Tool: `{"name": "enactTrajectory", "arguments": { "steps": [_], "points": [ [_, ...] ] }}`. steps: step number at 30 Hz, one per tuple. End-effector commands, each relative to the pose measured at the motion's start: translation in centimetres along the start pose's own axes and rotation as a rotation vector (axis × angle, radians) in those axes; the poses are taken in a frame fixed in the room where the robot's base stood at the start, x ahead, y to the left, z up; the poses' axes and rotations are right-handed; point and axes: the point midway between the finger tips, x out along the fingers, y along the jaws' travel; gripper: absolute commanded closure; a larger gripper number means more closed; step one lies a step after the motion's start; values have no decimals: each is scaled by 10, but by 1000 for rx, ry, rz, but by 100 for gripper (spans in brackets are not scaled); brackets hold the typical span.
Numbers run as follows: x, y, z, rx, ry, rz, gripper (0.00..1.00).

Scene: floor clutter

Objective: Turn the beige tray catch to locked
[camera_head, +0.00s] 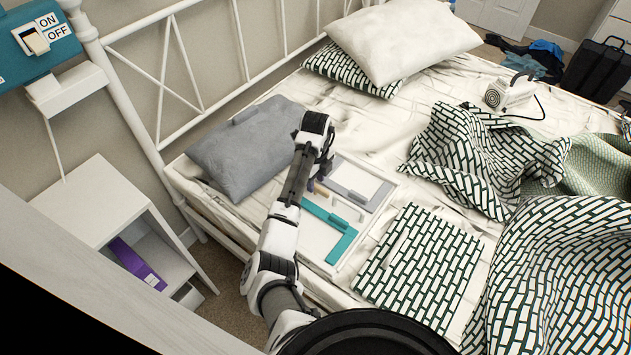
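A white tray (352,262) lies on the bed in front of the grey pillow. It holds a teal angled piece (343,243) and a grey framed panel (370,186). A small beige bar (323,191) shows at the tray's middle, just beside my gripper; it may be the catch, and whether it is set to locked cannot be made out. My gripper (314,184) points down over the tray near this bar. Its fingers are small and dark here, so I cannot tell whether they are open or touch the bar. My forearm hides the tray's left part.
A grey pillow (240,150) lies left of my arm. A folded brick-patterned cloth (420,265) lies right of the tray, with rumpled bedding beyond. A white metal bed frame (130,110) runs behind. A white side table (98,200) stands at left.

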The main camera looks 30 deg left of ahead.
Motion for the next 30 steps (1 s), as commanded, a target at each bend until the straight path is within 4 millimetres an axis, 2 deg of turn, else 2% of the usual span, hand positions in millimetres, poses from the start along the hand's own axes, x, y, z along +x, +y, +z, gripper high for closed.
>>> {"name": "enactTrajectory", "arguments": {
  "steps": [5,13,14,21,30],
  "points": [
    [13,0,0,0,0,0,65],
    [14,0,0,0,0,0,65],
    [14,0,0,0,-1,0,67],
    [14,0,0,0,-1,0,98],
    [14,0,0,-14,0,0,100]
  ]
}}
